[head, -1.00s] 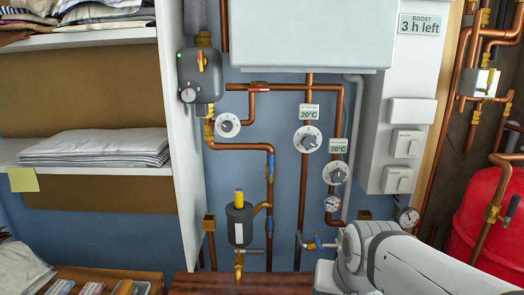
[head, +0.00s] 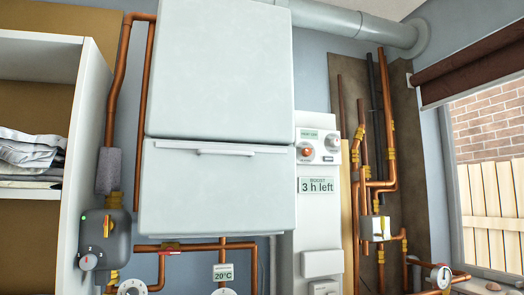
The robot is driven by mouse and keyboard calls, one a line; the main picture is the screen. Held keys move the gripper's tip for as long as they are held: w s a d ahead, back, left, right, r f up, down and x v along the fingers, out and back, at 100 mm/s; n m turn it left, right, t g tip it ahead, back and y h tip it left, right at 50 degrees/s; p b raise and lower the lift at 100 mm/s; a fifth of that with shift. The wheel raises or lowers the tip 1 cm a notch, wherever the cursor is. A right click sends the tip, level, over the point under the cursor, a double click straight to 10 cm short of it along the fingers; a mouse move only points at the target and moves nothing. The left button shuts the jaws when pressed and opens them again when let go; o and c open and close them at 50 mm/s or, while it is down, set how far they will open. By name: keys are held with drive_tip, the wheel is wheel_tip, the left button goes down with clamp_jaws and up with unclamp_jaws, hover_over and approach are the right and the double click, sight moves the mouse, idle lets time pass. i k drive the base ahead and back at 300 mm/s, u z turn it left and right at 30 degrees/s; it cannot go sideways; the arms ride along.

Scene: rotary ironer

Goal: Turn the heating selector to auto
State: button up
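A white control panel (head: 318,150) on the wall right of the boiler carries a small greenish display (head: 309,134), an orange-centred round control (head: 306,152) and a grey knob (head: 333,142). Their labels are too small to read, so I cannot tell which is the heating selector or where it points. A grey pump (head: 104,243) at lower left has a round dial with a red mark (head: 88,262). My gripper is not in view.
The white boiler casing (head: 217,130) fills the middle. White switch boxes (head: 322,263) sit below the panel. Copper pipes (head: 387,150) and a gauge (head: 440,276) are at right, beside a window. A white dial (head: 132,288) is cut off at the bottom.

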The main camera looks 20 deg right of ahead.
sight(306, 152)
drive_tip(key=u, duration=0.25)
drive_tip(key=k, duration=1.15)
drive_tip(key=z, duration=0.55)
drive_tip(key=i, duration=1)
drive_tip(key=z, duration=0.05)
